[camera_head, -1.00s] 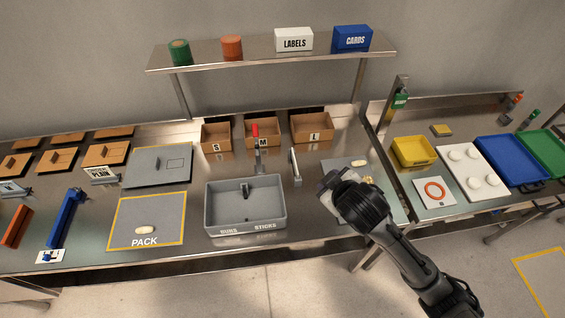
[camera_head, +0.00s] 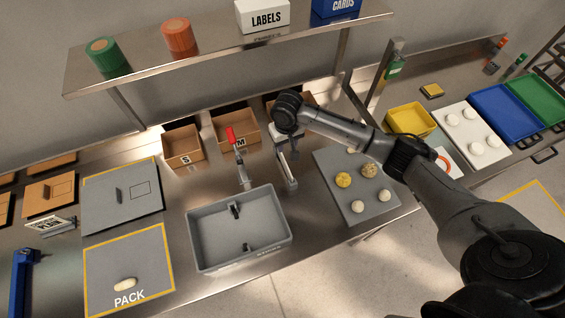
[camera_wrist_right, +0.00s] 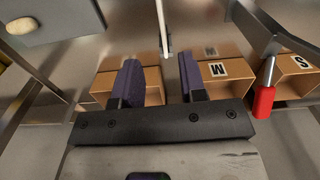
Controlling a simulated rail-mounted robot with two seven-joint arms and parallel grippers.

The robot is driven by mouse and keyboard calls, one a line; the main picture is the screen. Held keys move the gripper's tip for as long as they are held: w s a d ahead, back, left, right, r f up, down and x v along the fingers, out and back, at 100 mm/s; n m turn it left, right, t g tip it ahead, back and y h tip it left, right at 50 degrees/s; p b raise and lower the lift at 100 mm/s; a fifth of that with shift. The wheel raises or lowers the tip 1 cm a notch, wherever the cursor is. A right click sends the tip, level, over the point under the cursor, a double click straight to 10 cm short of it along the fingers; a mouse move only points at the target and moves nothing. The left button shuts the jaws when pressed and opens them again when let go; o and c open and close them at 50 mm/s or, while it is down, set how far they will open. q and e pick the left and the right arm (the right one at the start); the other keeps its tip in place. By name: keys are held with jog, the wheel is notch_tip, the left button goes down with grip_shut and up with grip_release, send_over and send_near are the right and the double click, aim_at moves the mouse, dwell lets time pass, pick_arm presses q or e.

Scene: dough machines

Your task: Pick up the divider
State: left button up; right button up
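The divider (camera_head: 291,182) appears to be the thin pale upright plate right of the red-handled lever, behind the grey bin (camera_head: 275,243). My right gripper (camera_head: 287,150) is above it and partly covers it in the head view. In the right wrist view a thin pale strip, likely the divider (camera_wrist_right: 162,28), stands beyond the gap between the fingers. There my right gripper (camera_wrist_right: 160,78) is open, with its two dark fingers apart and nothing between them. I cannot tell the exact distance to the divider. My left gripper is not in view.
The red-handled lever (camera_head: 231,136) stands close left of the divider. Cardboard boxes (camera_head: 184,147) line the back under the shelf (camera_head: 215,62). A grey board (camera_head: 372,206) with dough pieces lies to the right. A grey mat (camera_head: 130,268) marked PACK lies front left.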

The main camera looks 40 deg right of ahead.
aim_at(285, 161)
jog(key=f, duration=1.3)
jog(key=shift+w+d+f+b, duration=0.1)
jog(key=shift+w+f+b, duration=0.2)
jog(key=shift+w, duration=0.1)
jog(key=shift+c, duration=0.4)
jog(key=shift+r, duration=0.1)
grip_shut()
